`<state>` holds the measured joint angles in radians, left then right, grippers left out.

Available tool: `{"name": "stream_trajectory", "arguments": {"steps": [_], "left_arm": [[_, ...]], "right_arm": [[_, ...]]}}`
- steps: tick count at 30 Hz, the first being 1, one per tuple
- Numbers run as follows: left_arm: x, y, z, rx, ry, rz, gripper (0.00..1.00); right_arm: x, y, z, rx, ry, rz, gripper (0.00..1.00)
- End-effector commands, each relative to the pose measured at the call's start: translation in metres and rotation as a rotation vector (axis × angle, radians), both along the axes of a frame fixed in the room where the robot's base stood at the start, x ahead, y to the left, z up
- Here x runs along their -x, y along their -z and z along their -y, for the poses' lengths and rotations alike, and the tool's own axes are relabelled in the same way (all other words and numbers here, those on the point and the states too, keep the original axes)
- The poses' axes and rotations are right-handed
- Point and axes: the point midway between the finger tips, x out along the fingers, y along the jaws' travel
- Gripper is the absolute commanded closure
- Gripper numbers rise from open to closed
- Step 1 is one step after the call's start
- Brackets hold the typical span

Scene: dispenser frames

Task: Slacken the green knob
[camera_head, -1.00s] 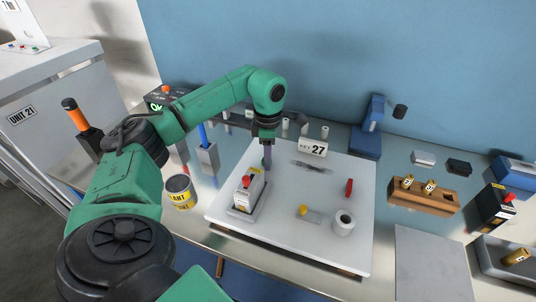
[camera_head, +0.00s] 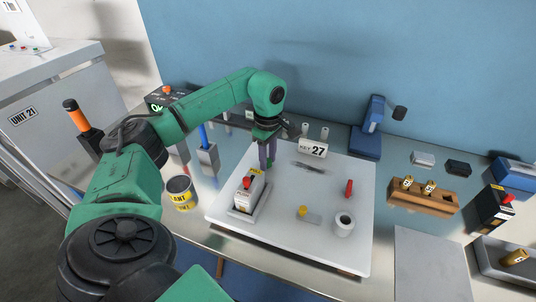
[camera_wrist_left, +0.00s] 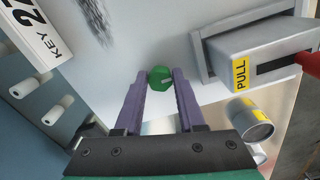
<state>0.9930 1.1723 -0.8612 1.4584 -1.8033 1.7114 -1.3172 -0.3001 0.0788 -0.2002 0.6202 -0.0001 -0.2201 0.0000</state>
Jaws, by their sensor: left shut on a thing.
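The green knob (camera_wrist_left: 160,77) shows in the left wrist view, between the two purple fingertips of my left gripper (camera_wrist_left: 159,80). The fingers are shut on it from both sides. It has a small pale mark on its face. In the head view my left gripper (camera_head: 267,165) reaches down to the white board (camera_head: 330,240), behind the grey block with the red top (camera_head: 249,192); the knob is mostly hidden there by the fingers. My right gripper is not in view.
The "PULL" block (camera_wrist_left: 255,50) stands close beside the gripper. A "KEY 27" sign (camera_head: 313,148) stands behind the board. A red piece (camera_head: 349,188), a yellow-ended piece (camera_head: 304,211) and a white ring (camera_head: 344,223) are on the board. A tin (camera_head: 181,193) stands left.

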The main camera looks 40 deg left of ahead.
Motion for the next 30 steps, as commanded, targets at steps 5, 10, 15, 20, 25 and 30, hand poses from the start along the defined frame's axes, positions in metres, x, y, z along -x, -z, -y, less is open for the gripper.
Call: {"name": "stream_trajectory", "arguments": {"steps": [5, 10, 15, 20, 25, 30], "left_arm": [[-0.002, -0.003, -0.001, -0.001, 0.003, 0.009, 1.0], [-0.002, -0.003, -0.001, -0.001, 0.002, 0.009, 1.0], [-0.001, -0.002, -0.001, 0.0, 0.002, 0.006, 0.31], [-0.001, -0.001, 0.0, 0.0, 0.002, 0.004, 0.31], [-0.002, -0.007, 0.0, 0.0, 0.002, 0.006, 0.31], [-0.002, -0.039, 0.0, 0.0, 0.002, 0.011, 0.31]], "right_arm": [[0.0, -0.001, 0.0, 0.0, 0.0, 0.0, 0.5], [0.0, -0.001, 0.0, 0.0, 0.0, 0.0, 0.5], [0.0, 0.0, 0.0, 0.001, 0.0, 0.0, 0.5], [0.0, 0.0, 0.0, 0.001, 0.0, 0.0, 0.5], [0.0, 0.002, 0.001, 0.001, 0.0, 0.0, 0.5], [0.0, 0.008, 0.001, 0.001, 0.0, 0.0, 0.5]]}}
